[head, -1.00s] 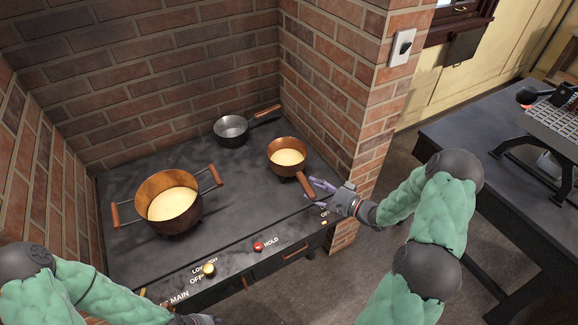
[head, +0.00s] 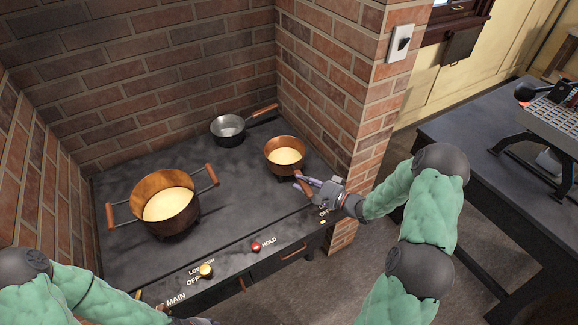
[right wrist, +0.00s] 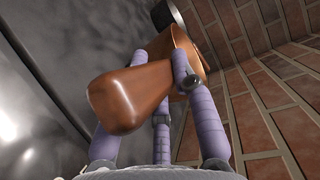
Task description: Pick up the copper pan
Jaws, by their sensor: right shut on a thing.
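The copper pan (head: 285,157) is a small round saucepan with a pale yellow filling and one brown handle. It appears to rest upright on the dark stove top (head: 240,205), at the right near the brick pillar. My right gripper (head: 305,184) is shut on its handle, reaching in from the right. In the right wrist view, the purple fingers (right wrist: 160,90) lie around the brown handle (right wrist: 130,95), and the pan's body is mostly hidden behind it. My left arm is at the lower left; only a sliver of its hand (head: 195,321) shows at the bottom edge.
A larger two-handled copper pot (head: 167,205) with pale filling stands on the left of the stove. A grey steel pan (head: 228,130) stands behind the copper pan. Brick walls (head: 150,80) enclose the stove, and a brick pillar (head: 335,95) rises close to the right. Knobs line the front.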

